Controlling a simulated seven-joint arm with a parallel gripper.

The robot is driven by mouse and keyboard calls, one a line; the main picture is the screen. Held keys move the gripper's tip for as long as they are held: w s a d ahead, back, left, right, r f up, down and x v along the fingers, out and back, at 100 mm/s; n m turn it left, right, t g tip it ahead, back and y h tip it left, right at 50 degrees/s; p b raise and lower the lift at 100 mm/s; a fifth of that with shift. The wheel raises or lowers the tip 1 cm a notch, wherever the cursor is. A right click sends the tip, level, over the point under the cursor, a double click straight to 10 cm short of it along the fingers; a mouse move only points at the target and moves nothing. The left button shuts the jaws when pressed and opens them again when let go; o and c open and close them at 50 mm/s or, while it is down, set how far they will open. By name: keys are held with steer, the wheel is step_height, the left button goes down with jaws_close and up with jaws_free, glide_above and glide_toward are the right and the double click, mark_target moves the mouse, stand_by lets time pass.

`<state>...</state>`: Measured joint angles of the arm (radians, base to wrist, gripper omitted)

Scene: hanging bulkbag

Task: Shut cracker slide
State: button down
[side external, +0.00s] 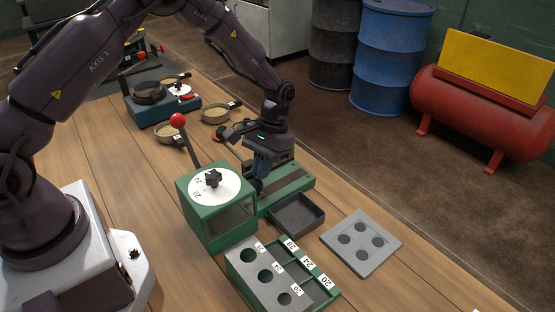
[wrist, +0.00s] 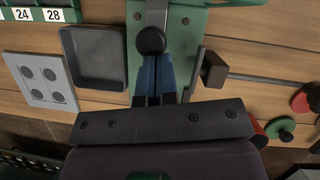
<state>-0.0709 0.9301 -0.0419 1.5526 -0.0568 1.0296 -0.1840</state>
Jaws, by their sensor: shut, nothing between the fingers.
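The green cracker box (side external: 218,208) stands on the bench, with a white dial, a black star knob and a red-balled lever. A green base (side external: 290,185) with a dark slot extends from it to the right; in the wrist view this base (wrist: 190,20) lies under my gripper. A grey slide bar with a round black knob (wrist: 150,40) runs along it. My gripper (side external: 258,182) points down over the base beside the box. Its blue fingers (wrist: 154,62) are shut and empty, with tips right at the knob; contact cannot be told. The bar's far end is hidden.
A dark tray (side external: 296,213) and a grey plate with holes (side external: 361,242) lie to the right. A green sizing rack (side external: 280,277) stands in front. Pans (side external: 216,113) and a teal scale (side external: 160,103) are behind. A hammer-like tool (wrist: 215,69) lies close to my fingers.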

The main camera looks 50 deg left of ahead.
steer(key=w, duration=0.2)
steer(key=w+a, duration=0.1)
steer(key=shift+w, duration=0.35)
steer(key=v, duration=1)
steer(key=s+d+r+m+t, duration=0.1)
steer(key=s+r+t, duration=0.4)
steer(key=s+r, duration=0.4)
steer(key=s+d+r+m+t+y, duration=0.1)
steer(key=s+r+t, duration=0.3)
steer(key=s+r, duration=0.6)
steer(key=s+m, duration=0.1)
steer(key=s, duration=0.7)
steer(key=shift+s+d+t, duration=0.15)
steer(key=shift+s+t, duration=0.25)
